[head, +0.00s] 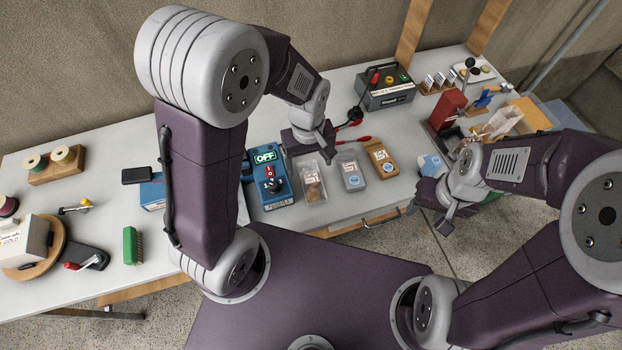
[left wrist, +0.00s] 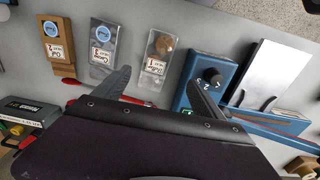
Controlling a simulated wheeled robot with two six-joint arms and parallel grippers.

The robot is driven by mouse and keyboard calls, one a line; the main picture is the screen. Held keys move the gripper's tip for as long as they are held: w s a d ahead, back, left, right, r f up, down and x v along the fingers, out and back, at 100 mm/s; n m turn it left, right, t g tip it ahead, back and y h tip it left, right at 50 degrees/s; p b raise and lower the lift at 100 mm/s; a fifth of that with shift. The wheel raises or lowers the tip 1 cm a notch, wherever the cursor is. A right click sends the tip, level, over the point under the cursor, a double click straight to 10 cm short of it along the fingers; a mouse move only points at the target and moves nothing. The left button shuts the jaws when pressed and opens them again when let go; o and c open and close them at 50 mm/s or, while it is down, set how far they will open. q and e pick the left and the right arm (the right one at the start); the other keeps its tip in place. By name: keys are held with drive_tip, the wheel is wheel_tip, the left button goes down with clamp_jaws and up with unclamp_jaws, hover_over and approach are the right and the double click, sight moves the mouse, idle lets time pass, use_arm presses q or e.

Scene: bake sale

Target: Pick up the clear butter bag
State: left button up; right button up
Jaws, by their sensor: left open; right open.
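My left gripper (head: 310,158) is open and empty above the bag's back end. Its two fingers (left wrist: 160,80) stand apart on either side of the bag's line, not visibly touching it. My right gripper (head: 432,210) is open and empty past the table's front edge, at the right.
A silver-grey bag (head: 352,176) and a brown bag (head: 381,158) lie to the right of the clear one. A blue switch box (head: 268,190) stands close on its left. Behind are red-handled leads and a grey meter box (head: 385,95). Bare table lies in front of the bags.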

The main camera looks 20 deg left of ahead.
sight(314, 186)
use_arm(q)
drive_tip(key=shift+s+d+f+m, duration=0.35)
drive_tip(key=shift+d+f, duration=0.2)
drive_tip(key=shift+f, duration=0.15)
drive_tip(key=shift+d, duration=0.15)
wheel_tip(314, 186, down, 4)
drive_tip(key=shift+r+b, duration=0.25)
drive_tip(key=shift+b, duration=0.15)
drive_tip(key=shift+f, duration=0.3)
wheel_tip(314, 186, down, 4)
drive_tip(key=shift+s+f+b, duration=0.15)
drive_tip(key=shift+b, duration=0.15)
drive_tip(key=shift+f, duration=0.3)
drive_tip(key=c, duration=1)
